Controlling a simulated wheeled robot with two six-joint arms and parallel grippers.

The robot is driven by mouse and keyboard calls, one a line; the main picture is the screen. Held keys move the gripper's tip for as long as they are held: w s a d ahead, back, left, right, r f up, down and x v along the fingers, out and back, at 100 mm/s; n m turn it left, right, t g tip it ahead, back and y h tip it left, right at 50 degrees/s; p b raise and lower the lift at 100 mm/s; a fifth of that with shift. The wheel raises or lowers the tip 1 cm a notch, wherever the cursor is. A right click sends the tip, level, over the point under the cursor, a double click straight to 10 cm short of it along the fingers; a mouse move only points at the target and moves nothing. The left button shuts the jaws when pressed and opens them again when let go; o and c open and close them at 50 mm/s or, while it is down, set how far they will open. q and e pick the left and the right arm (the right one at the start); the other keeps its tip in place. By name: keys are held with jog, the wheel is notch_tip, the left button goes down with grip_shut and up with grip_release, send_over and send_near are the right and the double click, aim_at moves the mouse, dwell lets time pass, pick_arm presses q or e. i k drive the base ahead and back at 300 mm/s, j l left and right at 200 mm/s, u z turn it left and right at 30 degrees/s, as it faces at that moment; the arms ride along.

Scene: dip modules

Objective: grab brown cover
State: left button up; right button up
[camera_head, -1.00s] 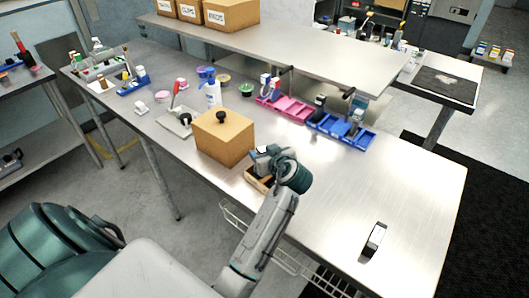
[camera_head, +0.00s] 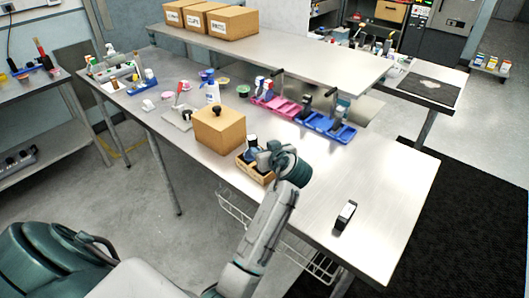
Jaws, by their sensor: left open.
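The brown cover (camera_head: 219,132) is a box shape with a black knob (camera_head: 217,110) on top. It stands on the metal table, left of centre. My left gripper (camera_head: 258,158) is just right of the cover, over a small wooden tray (camera_head: 250,173) with dark items in it. Its jaws are open and small in the picture, partly hidden by the wrist. The gripper appears apart from the cover and its knob. My right gripper is not in view.
Blue bins (camera_head: 325,127) and pink bins (camera_head: 277,104) stand behind. A spray bottle (camera_head: 212,91) is behind the cover, with a press-like tool (camera_head: 181,117) to its left. A small black-and-white object (camera_head: 345,214) lies at the right. The table's right side (camera_head: 385,185) is mostly clear.

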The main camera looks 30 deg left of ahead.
aim_at(223, 129)
jog(key=u, duration=1.4)
jog(key=i+j+z, duration=0.15)
jog(key=z, duration=0.3)
jog(key=i+j+z, duration=0.1)
jog(key=j+z, duration=0.35)
jog(key=i+j+z, duration=0.1)
jog(key=j+z, duration=0.25)
jog(key=z, duration=0.15)
jog(key=i+j+z, duration=0.1)
jog(key=i+j, duration=0.2)
jog(key=j, duration=0.2)
